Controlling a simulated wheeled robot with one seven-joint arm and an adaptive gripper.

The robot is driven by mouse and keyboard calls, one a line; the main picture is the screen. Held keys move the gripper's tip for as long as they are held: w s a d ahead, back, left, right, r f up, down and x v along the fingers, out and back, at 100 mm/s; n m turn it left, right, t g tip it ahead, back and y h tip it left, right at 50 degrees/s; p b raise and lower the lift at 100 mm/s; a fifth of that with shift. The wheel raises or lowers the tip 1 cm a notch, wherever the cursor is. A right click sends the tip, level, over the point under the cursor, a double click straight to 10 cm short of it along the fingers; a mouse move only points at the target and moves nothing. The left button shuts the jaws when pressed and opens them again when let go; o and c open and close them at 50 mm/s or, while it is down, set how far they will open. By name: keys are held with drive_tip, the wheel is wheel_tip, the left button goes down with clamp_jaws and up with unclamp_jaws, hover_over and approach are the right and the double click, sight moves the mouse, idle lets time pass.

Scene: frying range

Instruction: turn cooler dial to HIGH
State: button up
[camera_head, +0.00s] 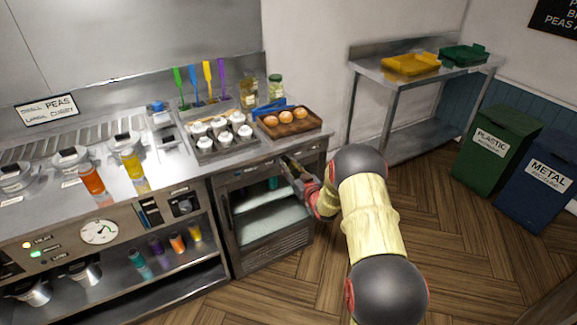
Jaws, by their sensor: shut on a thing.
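The cooler (272,238) is a steel under-counter unit with a glass front, below the right end of the counter. My gripper (290,166) is at the upper right of the cooler's front, just under the counter edge. It is shut on the cooler dial, which the fingers and wrist hide almost fully. I cannot read the dial's marks or its setting. My arm comes in from the lower right.
A wooden tray (268,131) of round orange-brown items and a rack of white-topped jars (217,150) stand on the counter above. A black knob (183,206) is on the range panel to the left. Wooden floor (460,260) is clear at right.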

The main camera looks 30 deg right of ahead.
drive_tip(key=c, duration=0.3)
drive_tip(key=shift+m, duration=0.3)
drive_tip(key=m+p, duration=0.1)
drive_tip(key=m, duration=0.4)
drive_tip(key=shift+r+m+p, duration=0.1)
drive_tip(key=shift+m+p, duration=0.2)
drive_tip(key=shift+p, duration=0.1)
drive_tip(key=m+p, duration=0.1)
drive_tip(key=m, duration=0.3)
drive_tip(key=shift+m, duration=0.3)
drive_tip(key=m+p, duration=0.1)
drive_tip(key=m, duration=0.2)
drive_tip(key=shift+m+p, duration=0.3)
drive_tip(key=m+p, duration=0.2)
drive_tip(key=m, duration=0.4)
drive_tip(key=m+p, duration=0.1)
drive_tip(key=m, duration=0.3)
drive_tip(key=shift+m, duration=0.3)
drive_tip(key=shift+m+p, duration=0.45)
drive_tip(key=shift+m, duration=1.05)
